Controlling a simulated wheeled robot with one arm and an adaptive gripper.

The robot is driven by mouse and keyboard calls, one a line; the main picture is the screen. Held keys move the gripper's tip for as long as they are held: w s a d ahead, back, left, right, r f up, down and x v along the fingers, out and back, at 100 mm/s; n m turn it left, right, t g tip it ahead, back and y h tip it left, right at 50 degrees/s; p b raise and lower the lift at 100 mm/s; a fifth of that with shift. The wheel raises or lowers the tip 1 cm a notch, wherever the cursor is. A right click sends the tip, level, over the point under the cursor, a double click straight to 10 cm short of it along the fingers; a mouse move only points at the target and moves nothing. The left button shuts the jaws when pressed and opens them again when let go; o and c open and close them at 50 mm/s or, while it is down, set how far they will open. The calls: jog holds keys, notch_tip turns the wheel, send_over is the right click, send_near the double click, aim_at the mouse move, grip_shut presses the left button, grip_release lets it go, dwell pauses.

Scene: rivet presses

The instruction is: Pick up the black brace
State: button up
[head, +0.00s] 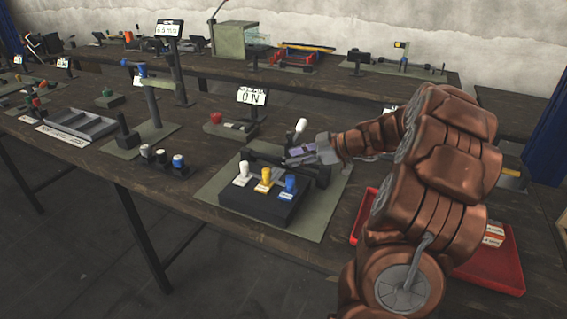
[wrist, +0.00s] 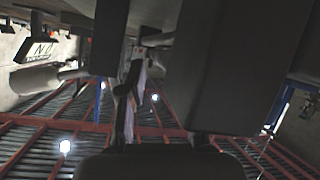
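My gripper (head: 303,153) is low over the back of a black press unit (head: 262,203) with white, yellow and blue knobs, in the head view. In the wrist view, my gripper (wrist: 160,70) shows two dark fingers set wide apart. A thin dark piece (wrist: 128,88) shows in the gap, nearer the left finger; I cannot tell whether it is the black brace. No finger is seen closed on it. In the head view, a dark bar lies at the back of the unit, partly hidden by my gripper, and I cannot clearly single out the brace.
A sign reading "0 N" (head: 251,97) stands behind the unit. A white-knobbed lever (head: 300,128) rises close behind my gripper. A red tray (head: 497,263) lies to the right, partly behind my arm. A grey bin (head: 82,123) and other presses stand to the left.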

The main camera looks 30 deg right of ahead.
aim_at(284, 165)
jog(key=shift+x, duration=1.15)
jog(key=shift+c, duration=0.4)
grip_shut()
